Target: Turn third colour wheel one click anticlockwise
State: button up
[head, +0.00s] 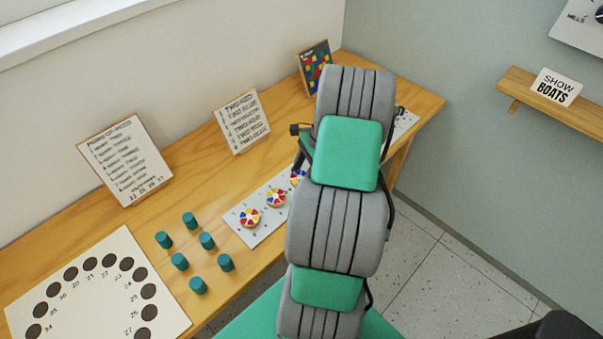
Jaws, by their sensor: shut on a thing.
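A pale board (262,233) with a row of colour wheels lies on the wooden table, running under my arm. The first wheel (250,218) and second wheel (276,198) from the left show whole, with red, yellow, blue and white sectors. The third wheel (297,178) shows only its left part; my arm covers the rest. The board's far end (405,123) shows right of my arm; any wheels between are hidden. My arm reaches across the table over the board. My gripper is hidden behind my arm, so its contact with the third wheel cannot be seen.
Several teal cylinders (207,241) stand left of the board. A white panel with dark round holes (90,290) lies at the near left. Text cards (125,160) (241,121) and a coloured grid picture (315,66) lean at the back. A shelf (575,110) is on the right wall.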

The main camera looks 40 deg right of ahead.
jog(key=shift+c, duration=0.9)
jog(key=n+g, duration=0.1)
jog(key=n, duration=0.1)
jog(key=shift+w+n, duration=0.1)
jog(key=shift+n, duration=0.3)
jog(key=n+g, duration=0.1)
jog(key=n, duration=0.2)
jog(key=shift+w+n, duration=0.1)
jog(key=shift+n, duration=0.2)
jog(key=n+g+b, duration=0.1)
jog(key=n, duration=0.1)
jog(key=n+b, duration=0.2)
jog(key=shift+w+f+g, duration=0.1)
jog(key=shift+f+g, duration=0.1)
jog(key=shift+g, duration=0.2)
jog(key=shift+a+r+n+g+h+b, duration=0.15)
jog(key=shift+n+g+h+b, duration=0.2)
jog(key=shift+n+b, duration=0.7)
